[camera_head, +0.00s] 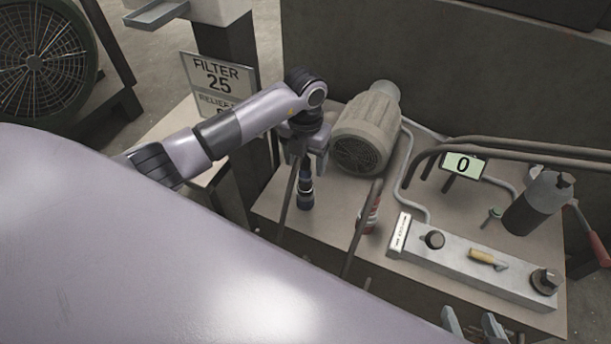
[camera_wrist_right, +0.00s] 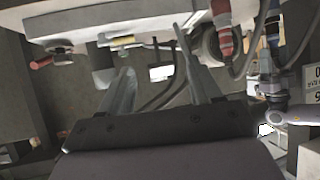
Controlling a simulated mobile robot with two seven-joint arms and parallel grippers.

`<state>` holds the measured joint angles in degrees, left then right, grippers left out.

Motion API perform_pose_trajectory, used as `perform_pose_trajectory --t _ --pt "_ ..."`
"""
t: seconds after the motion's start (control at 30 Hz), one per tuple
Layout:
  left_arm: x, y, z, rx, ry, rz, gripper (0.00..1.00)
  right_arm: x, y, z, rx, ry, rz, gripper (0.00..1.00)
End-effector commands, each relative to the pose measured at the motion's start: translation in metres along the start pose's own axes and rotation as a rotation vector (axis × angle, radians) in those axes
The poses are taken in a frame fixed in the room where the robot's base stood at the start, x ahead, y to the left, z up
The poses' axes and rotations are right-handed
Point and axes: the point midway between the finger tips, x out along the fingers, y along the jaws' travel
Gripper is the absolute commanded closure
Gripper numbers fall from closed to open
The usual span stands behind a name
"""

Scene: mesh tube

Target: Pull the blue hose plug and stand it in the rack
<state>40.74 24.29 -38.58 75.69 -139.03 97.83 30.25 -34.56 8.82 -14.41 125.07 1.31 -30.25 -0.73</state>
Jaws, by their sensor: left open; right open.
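A dark plug with a blue band (camera_head: 306,192), which looks like the blue hose plug, stands upright on the bench below my left gripper (camera_head: 307,160). My left gripper is open, pointing down, with its fingers around or just above the plug's top; I cannot tell whether they touch it. A blue-banded piece also shows in the right wrist view (camera_wrist_right: 272,28). My right gripper (camera_head: 477,324) is open and empty at the bottom edge of the head view; its two fingers also show in the right wrist view (camera_wrist_right: 160,85). I cannot tell which thing is the rack.
A red-banded plug (camera_head: 370,213) stands right of the blue one. A grey motor (camera_head: 368,130) sits behind. A metal block (camera_head: 465,268) with knobs, a display reading 0 (camera_head: 463,164), a dark cylinder (camera_head: 538,203) and bent pipes (camera_head: 520,145) fill the bench's right side.

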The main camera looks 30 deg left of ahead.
Motion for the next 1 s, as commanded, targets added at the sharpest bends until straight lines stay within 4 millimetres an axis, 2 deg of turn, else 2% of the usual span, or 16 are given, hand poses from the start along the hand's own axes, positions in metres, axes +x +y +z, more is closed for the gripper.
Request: perform_pose_trajectory --t 0.17,0.37,0.7,1.0 --pt "0.007 0.000 0.000 0.000 0.001 -0.001 0.32 0.002 -0.002 0.001 -0.004 0.008 -0.004 0.36" --pt "0.031 0.000 0.000 -0.001 0.001 -0.001 0.32 0.008 -0.011 -0.004 -0.022 0.048 -0.026 0.36" --pt "0.070 0.000 0.000 -0.001 0.001 0.000 0.32 0.026 -0.033 -0.007 0.099 0.094 -0.135 0.36" --pt "0.083 0.000 0.000 0.000 -0.001 -0.001 0.32 0.030 -0.039 -0.009 0.135 0.105 -0.170 0.36"
